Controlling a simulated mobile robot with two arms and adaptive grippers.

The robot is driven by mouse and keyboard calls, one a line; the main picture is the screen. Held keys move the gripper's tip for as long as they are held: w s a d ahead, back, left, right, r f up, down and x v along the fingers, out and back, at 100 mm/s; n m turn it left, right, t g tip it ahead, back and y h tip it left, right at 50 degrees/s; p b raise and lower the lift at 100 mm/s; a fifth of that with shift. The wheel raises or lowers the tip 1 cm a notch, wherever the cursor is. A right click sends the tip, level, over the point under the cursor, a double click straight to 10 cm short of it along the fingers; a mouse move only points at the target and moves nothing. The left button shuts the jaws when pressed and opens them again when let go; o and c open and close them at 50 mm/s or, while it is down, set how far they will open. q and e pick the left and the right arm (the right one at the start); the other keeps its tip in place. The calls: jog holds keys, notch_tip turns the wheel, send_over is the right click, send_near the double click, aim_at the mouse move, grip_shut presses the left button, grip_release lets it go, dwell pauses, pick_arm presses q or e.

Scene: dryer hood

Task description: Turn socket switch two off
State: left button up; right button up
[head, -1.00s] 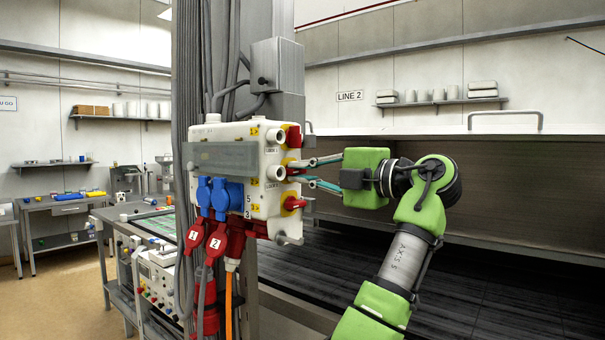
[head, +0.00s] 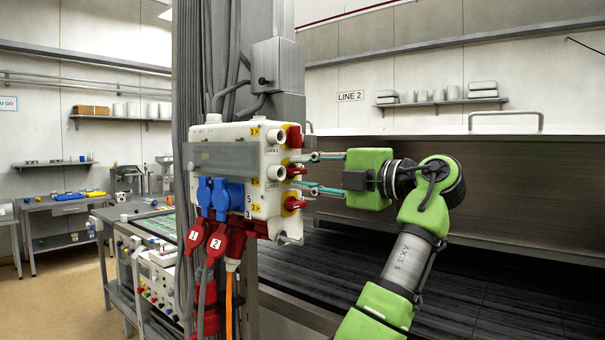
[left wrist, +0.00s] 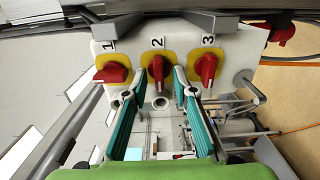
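The socket box (head: 230,165) is on a post left of centre in the head view. Its right side bears red rotary switches on yellow plates. In the left wrist view switch one (left wrist: 112,73) lies crosswise. Switch two (left wrist: 157,70) and switch three (left wrist: 206,68) stand upright. Switch two also shows in the head view (head: 295,171). My left gripper (head: 303,171) is open, its fingers level and apart, one above and one below switch two in the head view. In the left wrist view its fingertips (left wrist: 160,76) flank switch two with gaps. My right gripper is out of view.
Blue sockets (head: 220,196) and red plugs (head: 217,240) with cables hang at the box's front and underside. A dark conveyor bed (head: 480,285) lies behind my arm. A workbench (head: 108,216) stands left of the post.

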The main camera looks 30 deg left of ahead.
pick_arm(q)
jog(key=d, duration=1.1)
jog(key=shift+s+d, duration=0.3)
jog(key=shift+s, duration=0.15)
